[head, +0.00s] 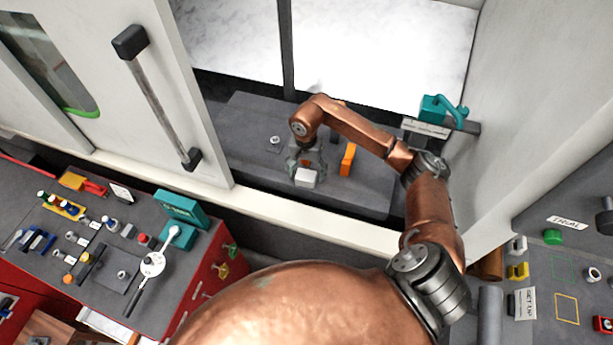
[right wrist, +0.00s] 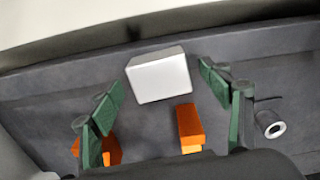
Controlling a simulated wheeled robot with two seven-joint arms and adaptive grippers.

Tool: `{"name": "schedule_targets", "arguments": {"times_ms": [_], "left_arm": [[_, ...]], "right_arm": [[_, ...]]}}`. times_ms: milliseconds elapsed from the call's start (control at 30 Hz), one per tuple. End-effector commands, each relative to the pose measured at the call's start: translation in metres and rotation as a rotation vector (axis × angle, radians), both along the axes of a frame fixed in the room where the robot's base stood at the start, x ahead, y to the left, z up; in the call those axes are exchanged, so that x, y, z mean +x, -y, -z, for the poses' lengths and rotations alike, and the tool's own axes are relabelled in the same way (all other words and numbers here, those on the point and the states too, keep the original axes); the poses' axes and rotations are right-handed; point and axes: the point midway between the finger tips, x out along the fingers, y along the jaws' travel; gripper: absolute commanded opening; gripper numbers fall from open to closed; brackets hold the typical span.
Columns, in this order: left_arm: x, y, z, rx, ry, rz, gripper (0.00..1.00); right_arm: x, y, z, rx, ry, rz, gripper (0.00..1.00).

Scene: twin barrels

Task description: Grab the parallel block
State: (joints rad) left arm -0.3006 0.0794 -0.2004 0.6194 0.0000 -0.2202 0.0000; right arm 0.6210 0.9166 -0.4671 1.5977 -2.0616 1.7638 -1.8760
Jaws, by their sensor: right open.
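A pale silver-white block (head: 306,177), which looks like the parallel block, sits on the dark grey machine bed. It also shows in the right wrist view (right wrist: 160,80), top centre, between and slightly beyond the green fingertips. My right gripper (head: 308,162) is above and beside the block, with its fingers apart; in the right wrist view the gripper (right wrist: 163,88) is open and no finger clearly touches the block. My left gripper is not in view.
Two orange pieces lie on the bed; one orange piece (head: 348,159) stands right of the block. A round metal part (head: 275,141) is to the left. The white sill (head: 330,222) and sliding door (head: 165,80) frame the opening. A red tool cabinet (head: 215,270) is at left.

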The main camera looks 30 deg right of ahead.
Motion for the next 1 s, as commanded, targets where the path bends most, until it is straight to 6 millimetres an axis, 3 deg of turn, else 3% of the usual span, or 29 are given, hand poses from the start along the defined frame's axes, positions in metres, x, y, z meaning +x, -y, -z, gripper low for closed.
{"name": "schedule_targets", "arguments": {"times_ms": [200, 433, 1000], "left_arm": [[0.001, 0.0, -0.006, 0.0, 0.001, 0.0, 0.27], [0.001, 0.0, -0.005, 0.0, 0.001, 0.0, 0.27], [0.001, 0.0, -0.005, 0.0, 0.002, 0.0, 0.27]], "right_arm": [[0.0, 0.0, 0.02, 0.001, 0.0, 0.001, 0.71], [0.0, 0.0, 0.022, 0.001, 0.001, 0.0, 0.7], [0.0, 0.0, 0.021, 0.001, 0.001, -0.001, 0.31]]}}
